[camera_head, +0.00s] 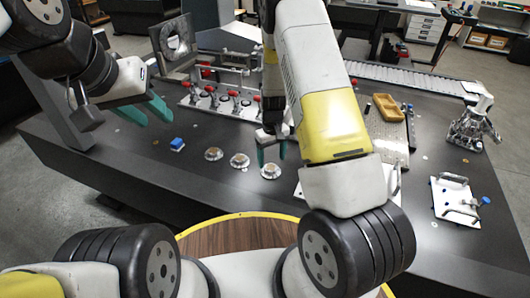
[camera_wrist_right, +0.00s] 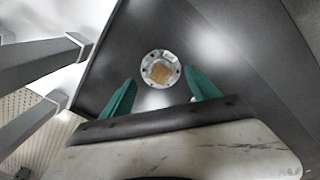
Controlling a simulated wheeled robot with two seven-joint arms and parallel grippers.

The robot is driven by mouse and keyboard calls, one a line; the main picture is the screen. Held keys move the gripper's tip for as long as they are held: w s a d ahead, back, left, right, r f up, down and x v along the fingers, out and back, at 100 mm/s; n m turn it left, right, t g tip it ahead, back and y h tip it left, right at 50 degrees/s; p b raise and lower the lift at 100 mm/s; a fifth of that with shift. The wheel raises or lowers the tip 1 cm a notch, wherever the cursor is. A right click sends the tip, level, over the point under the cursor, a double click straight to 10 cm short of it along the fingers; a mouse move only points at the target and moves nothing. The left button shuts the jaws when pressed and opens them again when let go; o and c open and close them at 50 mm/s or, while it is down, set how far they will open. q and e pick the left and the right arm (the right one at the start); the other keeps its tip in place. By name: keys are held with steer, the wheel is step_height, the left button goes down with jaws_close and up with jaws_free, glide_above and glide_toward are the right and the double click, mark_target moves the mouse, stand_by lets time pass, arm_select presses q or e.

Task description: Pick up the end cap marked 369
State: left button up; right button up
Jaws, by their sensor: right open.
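Three round metal end caps with tan centres lie in a row on the dark table: a left one (camera_head: 213,153), a middle one (camera_head: 240,160) and a right one (camera_head: 270,171). Their markings are too small to read. My right gripper (camera_head: 272,158) is open and points down over the right cap, apparently above it. In the right wrist view, one end cap (camera_wrist_right: 160,70) shows just beyond and between the open teal fingertips (camera_wrist_right: 161,82), not gripped. My left gripper (camera_head: 147,113) is open and empty, above the table's left part.
A blue block (camera_head: 177,144) lies left of the caps. A fixture with red-knobbed clamps (camera_head: 214,98) stands behind them. A white plate with handles (camera_head: 456,203) and a tan tray (camera_head: 388,107) lie to the right.

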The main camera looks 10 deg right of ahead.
mark_target(271, 167)
steer(key=f, duration=0.4)
steer(key=shift+w+a+f, duration=0.1)
steer(key=shift+w+f, duration=0.25)
steer(key=shift+f, duration=0.05)
jaws_close()
steer(key=shift+r, duration=0.1)
